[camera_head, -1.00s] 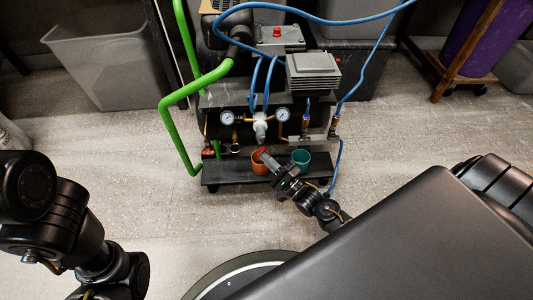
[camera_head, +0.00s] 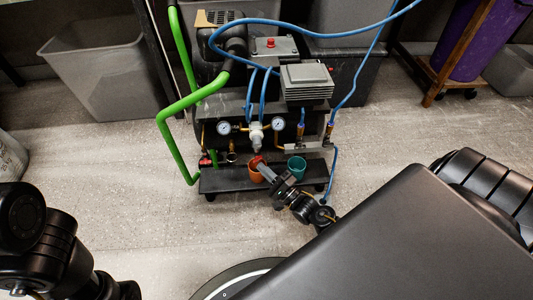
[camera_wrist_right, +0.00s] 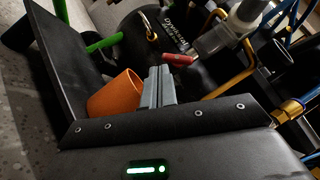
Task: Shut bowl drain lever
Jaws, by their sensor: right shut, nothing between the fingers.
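The bowl drain lever, a small red handle (camera_wrist_right: 178,58), sits at the lower end of the pale filter bowl (camera_wrist_right: 220,36) in the right wrist view. In the head view the bowl (camera_head: 256,136) hangs between two gauges, with the red lever (camera_head: 257,160) below it. My right gripper (camera_wrist_right: 160,70) is shut and empty, its grey fingertips beside the lever; I cannot tell whether they touch. In the head view my right gripper (camera_head: 266,170) points up at the lever over the orange cup. My left arm shows at the lower left; its gripper is out of view.
An orange cup (camera_wrist_right: 117,95) and a teal cup (camera_head: 296,166) stand on the compressor's dark shelf (camera_head: 220,181). A green tube frame (camera_head: 172,135) rises at the left. Another red handle (camera_head: 205,161) is at the lower left. Blue hoses (camera_head: 339,103) loop around the right.

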